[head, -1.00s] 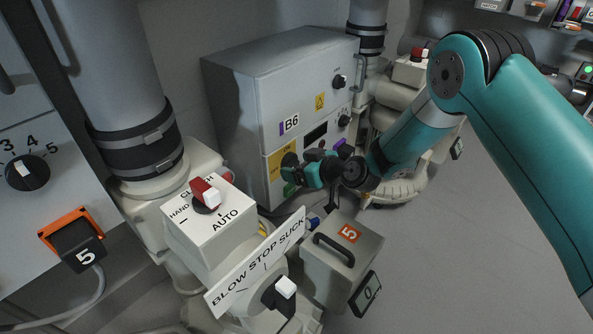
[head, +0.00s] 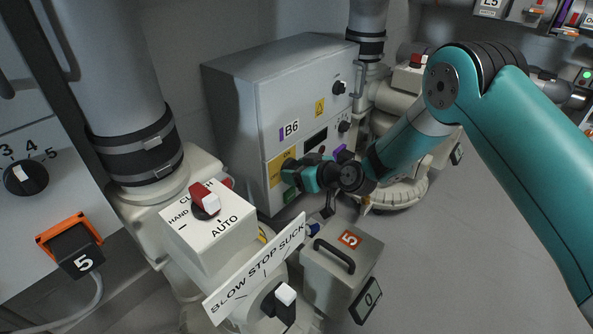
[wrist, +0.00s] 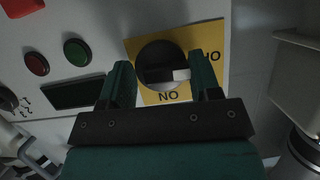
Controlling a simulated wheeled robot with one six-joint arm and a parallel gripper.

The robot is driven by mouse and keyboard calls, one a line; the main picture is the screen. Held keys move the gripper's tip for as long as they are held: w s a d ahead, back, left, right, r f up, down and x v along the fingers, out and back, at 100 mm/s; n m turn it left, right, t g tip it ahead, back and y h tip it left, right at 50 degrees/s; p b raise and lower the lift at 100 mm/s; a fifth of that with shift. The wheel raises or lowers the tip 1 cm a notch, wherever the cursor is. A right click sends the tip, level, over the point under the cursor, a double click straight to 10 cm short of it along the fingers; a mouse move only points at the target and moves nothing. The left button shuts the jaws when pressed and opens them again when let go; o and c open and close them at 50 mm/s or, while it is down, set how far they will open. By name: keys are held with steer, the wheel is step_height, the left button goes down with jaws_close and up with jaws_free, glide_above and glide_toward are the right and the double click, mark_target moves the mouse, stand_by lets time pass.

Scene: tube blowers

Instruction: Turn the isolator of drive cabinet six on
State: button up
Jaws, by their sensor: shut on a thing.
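The drive cabinet marked B6 (head: 235,105) is a grey box in the middle of the head view. Its isolator (wrist: 157,56) is a round black rotary switch on a yellow plate (wrist: 215,38), low on the cabinet's front. In the wrist view the switch's bar lies roughly level, its white tip (wrist: 181,74) to the right. The word at the plate's lower edge reads upside down as ON; a word at the right is partly hidden by a finger. My gripper (head: 292,173) is at the isolator, one finger on each side of the bar, shut on it.
A red button (wrist: 37,63), a green button (wrist: 77,52) and a dark display (wrist: 72,94) are beside the plate. In front stand a HAND/AUTO switch box (head: 207,232), a BLOW STOP SUCK plate (head: 256,268) and a grey box marked 5 (head: 340,262).

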steer(key=shift+w+f+m+g+y+b, duration=0.1)
steer(key=shift+m+g+y+b, duration=0.4)
steer(key=shift+m+y, duration=1.15)
steer(key=shift+s+m+g+y+b, duration=0.15)
steer(key=shift+m+g+y, duration=0.5)
steer(key=shift+m, duration=1.95)
steer(key=shift+w+f+m+g+y+b, duration=0.15)
steer(key=shift+m+g+y+b, duration=0.5)
steer(key=shift+m, duration=1.5)
steer(key=shift+r+y, duration=0.2)
steer(key=shift+y, duration=0.25)
steer(key=o, duration=0.9)
steer(key=shift+d, duration=0.1)
